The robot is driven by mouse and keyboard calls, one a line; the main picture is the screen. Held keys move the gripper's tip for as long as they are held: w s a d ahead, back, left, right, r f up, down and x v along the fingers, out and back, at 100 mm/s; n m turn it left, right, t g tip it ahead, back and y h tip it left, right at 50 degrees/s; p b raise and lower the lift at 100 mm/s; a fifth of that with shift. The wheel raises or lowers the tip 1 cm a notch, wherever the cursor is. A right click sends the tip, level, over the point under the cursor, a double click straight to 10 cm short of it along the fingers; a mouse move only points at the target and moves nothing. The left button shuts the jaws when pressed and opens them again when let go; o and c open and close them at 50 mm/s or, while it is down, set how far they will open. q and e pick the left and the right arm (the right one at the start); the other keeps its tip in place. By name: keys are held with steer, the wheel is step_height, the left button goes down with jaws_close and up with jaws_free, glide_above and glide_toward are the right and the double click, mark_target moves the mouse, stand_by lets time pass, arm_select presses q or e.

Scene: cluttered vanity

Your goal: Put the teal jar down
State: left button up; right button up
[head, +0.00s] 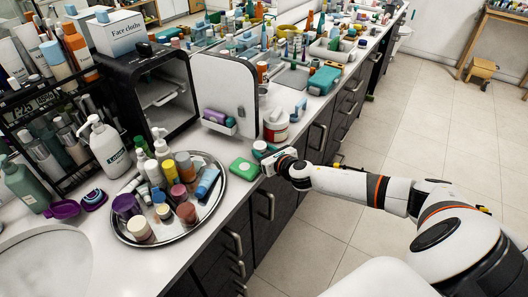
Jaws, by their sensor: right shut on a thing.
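My right arm reaches in from the right, and its gripper (268,158) is at the counter's front edge. It is shut on a small jar with a teal top, the teal jar (260,146), of which only a small part shows. The fingers hide the rest, and I cannot tell whether its base touches the counter. My left gripper is out of view.
A green block (243,169) lies just left of the gripper. A round silver tray (218,208) full of bottles and jars stands further left. Little counter is free here.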

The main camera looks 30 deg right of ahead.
steer(key=o, duration=1)
steer(key=shift+r, duration=0.2)
steer(key=shift+s, duration=0.4)
steer(key=b+v, duration=0.1)
steer(key=v, duration=1)
steer(key=shift+s+r, duration=0.1)
